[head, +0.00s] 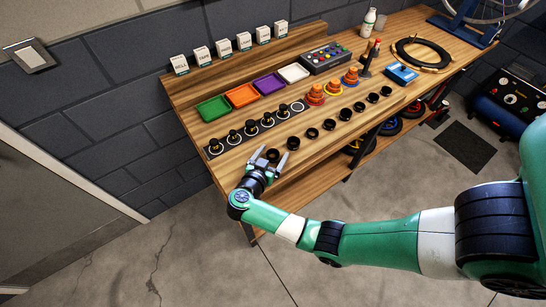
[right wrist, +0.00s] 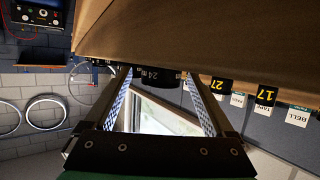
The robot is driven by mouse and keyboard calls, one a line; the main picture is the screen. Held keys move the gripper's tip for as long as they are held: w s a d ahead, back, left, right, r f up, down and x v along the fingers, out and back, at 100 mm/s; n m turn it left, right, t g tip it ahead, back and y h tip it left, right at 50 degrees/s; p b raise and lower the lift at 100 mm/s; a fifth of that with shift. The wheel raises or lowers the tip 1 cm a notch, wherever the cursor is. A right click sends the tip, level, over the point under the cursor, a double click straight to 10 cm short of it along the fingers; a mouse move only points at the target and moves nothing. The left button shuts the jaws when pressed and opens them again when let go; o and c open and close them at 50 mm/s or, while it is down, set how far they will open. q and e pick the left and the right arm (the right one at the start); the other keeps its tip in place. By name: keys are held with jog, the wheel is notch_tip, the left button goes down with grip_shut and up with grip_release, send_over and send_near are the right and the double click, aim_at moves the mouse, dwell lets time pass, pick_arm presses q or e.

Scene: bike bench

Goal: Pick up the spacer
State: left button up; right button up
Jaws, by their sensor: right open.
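A row of short black rings that look like spacers stands along the bench's front edge. The nearest black ring (head: 273,155) is at the row's left end, by the fingertips of my right gripper (head: 269,159). In the right wrist view a black ring marked 24 (right wrist: 160,78) shows between or just beyond the tips of the two open fingers (right wrist: 160,85). Both fingers look apart from it, with gaps at the sides. I cannot tell how deep between them it sits. My left gripper is not in view.
A dark strip (head: 212,151) with several black numbered pieces lies behind the row of rings. Green (head: 213,109), orange (head: 242,96), purple (head: 269,84) and white (head: 293,73) trays stand behind it. Orange cones (head: 315,95) stand farther right. Floor is clear before the bench.

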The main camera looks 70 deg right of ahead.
jog(key=shift+d+f, duration=0.1)
jog(key=shift+d, duration=0.1)
grip_shut()
dwell(0.3)
